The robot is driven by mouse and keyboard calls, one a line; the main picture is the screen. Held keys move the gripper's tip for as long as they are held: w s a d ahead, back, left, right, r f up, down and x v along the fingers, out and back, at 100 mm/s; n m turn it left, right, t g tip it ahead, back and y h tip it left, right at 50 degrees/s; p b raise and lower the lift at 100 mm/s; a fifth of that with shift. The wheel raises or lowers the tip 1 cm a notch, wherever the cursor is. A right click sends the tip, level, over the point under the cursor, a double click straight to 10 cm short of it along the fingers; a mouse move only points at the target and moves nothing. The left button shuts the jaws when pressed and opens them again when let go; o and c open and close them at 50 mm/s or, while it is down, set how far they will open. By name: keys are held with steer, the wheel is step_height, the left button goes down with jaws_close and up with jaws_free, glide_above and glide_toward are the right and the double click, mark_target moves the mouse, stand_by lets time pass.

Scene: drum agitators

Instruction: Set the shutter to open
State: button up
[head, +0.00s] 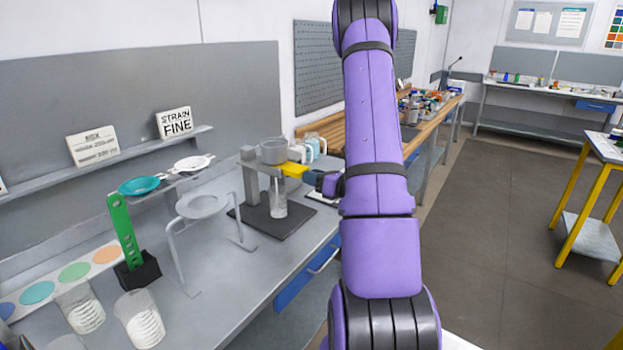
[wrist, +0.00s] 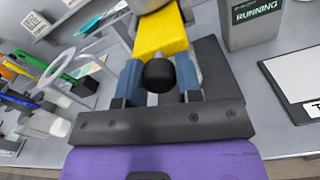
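The shutter is a yellow slide (head: 293,169) under a grey hopper cup (head: 274,151) on a stand. In the wrist view the yellow slide (wrist: 160,33) runs away from me to the cup's underside, with a round black knob (wrist: 159,75) at its near end. My gripper (wrist: 159,78) has one blue finger on each side of the knob, which fills the gap between them. In the head view my gripper (head: 314,184) is just right of the slide, partly hidden by my arm. A clear beaker (head: 278,198) stands below the cup. The cup's outlet is hidden.
A dark box reading RUNNING (wrist: 252,20) and a clipboard (wrist: 297,75) lie right of my gripper in the wrist view. A ring stand (head: 203,206), a green perforated post (head: 124,229) and glass beakers (head: 140,318) stand at the left on the grey bench.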

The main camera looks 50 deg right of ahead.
steer(key=o, duration=0.3)
steer(key=shift+s, duration=0.2)
steer(key=shift+o, duration=0.2)
steer(key=s, duration=1)
steer(key=shift+s+d, duration=0.4)
